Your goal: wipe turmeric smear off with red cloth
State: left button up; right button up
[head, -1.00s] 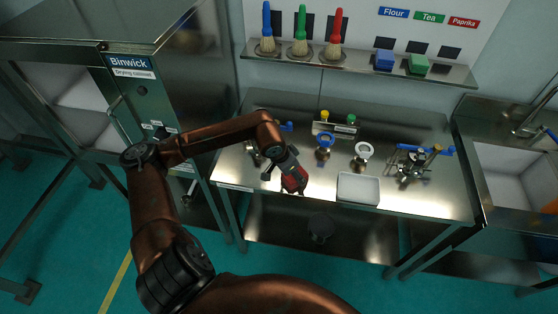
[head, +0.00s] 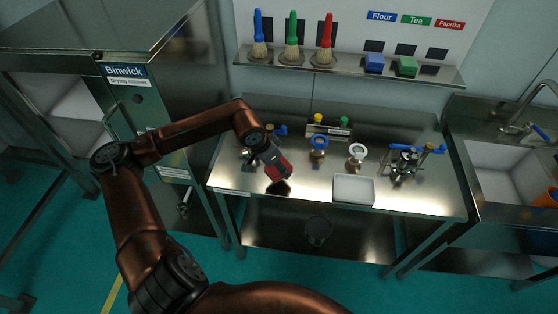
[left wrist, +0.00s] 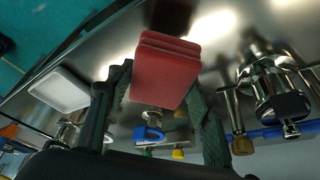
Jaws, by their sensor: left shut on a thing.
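My left gripper (head: 270,160) is shut on the red cloth (head: 278,171), over the left part of the steel table (head: 315,205). In the left wrist view the cloth (left wrist: 166,72) is a folded, layered red block between the two dark fingers. The cloth appears to be a little above the tabletop, but I cannot tell the gap for sure. I cannot make out a turmeric smear; bright reflections lie on the steel, and the cloth and gripper hide part of the table. My right gripper is not in view.
A white tray (head: 353,190) lies right of the cloth. Blue-ringed (head: 319,147) and white-ringed (head: 357,154) fittings stand behind it. Metal clamp-like hardware (head: 405,164) stands at right, and more metal hardware is partly hidden behind the gripper. Brushes stand on the wall shelf (head: 350,66).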

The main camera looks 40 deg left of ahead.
pick_arm(q)
jog(key=shift+r+p, duration=0.4)
jog(key=shift+r, duration=0.95)
jog(key=shift+d, duration=0.1)
